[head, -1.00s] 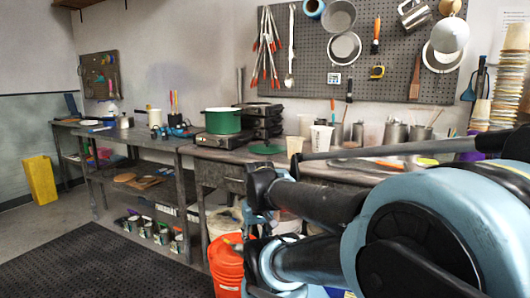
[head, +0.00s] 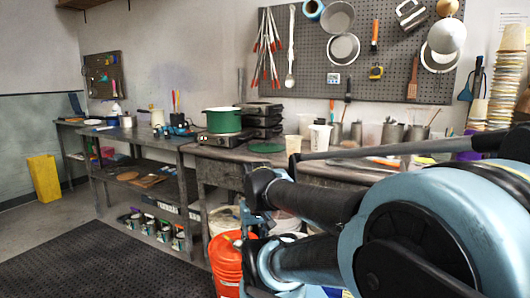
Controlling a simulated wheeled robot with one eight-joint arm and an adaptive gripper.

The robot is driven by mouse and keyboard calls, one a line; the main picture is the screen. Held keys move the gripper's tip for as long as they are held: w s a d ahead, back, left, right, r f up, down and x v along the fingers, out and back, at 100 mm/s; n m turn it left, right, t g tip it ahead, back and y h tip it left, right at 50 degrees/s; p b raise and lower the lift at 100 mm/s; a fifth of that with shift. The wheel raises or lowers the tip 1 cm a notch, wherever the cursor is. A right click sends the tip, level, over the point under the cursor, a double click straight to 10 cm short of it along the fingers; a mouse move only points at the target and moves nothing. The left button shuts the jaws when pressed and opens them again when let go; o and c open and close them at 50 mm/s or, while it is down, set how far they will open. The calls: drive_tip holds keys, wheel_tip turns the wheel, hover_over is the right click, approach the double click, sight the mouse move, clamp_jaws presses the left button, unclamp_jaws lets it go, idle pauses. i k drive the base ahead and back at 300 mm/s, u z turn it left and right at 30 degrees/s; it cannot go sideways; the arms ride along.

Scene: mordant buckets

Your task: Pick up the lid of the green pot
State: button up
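The green pot (head: 222,121) stands upright on a small burner (head: 222,139) on the workbench along the back wall. A flat, round green lid (head: 266,147) lies on the bench top to the right of the pot, in front of a stack of black burners, apart from the pot. My arm fills the right foreground, in front of and below the lid.
The workbench (head: 215,154) also carries a stack of black burners (head: 262,122), a pale cup (head: 293,144) and several grey containers at the right. An orange bucket (head: 226,262) stands on the floor below. A yellow box (head: 43,178) stands at left; floor near the dark mat (head: 95,262) is open.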

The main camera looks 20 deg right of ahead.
sight(266, 147)
drive_tip(key=u, duration=0.5)
drive_tip(key=k, duration=1.05)
drive_tip(key=z, duration=0.35)
drive_tip(key=i, duration=1.05)
drive_tip(key=z, duration=0.55)
drive_tip(key=i, duration=0.45)
drive_tip(key=u, duration=0.1)
